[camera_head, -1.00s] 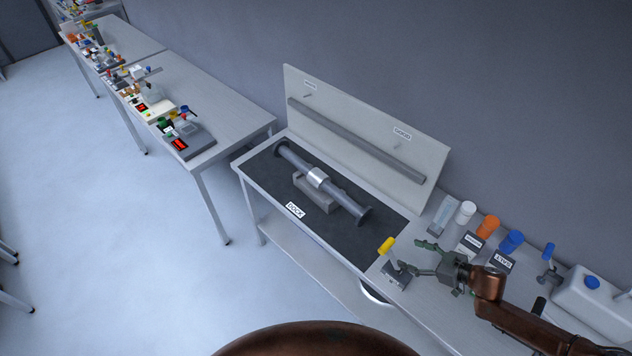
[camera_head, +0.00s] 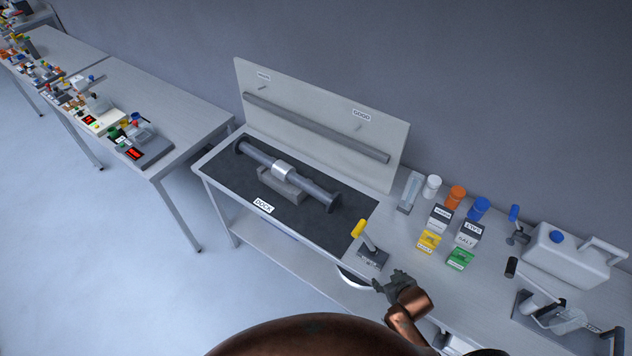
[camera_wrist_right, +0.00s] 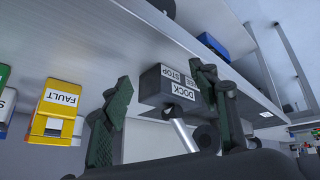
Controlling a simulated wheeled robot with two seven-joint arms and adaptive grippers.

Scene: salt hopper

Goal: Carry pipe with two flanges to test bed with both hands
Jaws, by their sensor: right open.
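The grey pipe with two flanges (camera_head: 260,160) lies across a grey cradle (camera_head: 275,187) on the dark mat marked DOCK (camera_head: 222,175). A bright collar sits around its middle. My right gripper (camera_head: 385,278) is low at the bench's front edge, right of the pipe and apart from it. In the right wrist view its two green fingers (camera_wrist_right: 160,110) are spread with nothing between them. Behind them shows the lever box (camera_wrist_right: 172,90) labelled DOCK and STOP, which also stands beside the mat in the head view (camera_head: 373,257). My left gripper is not in view. No test bed is identifiable.
A white backboard marked GOOD (camera_head: 330,115) stands behind the mat. Right of it are several labelled boxes (camera_head: 442,218), coloured-capped containers (camera_head: 455,196) and a white jug (camera_head: 565,255). Another table (camera_head: 180,95) stands to the left, with open floor (camera_head: 90,270) in front.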

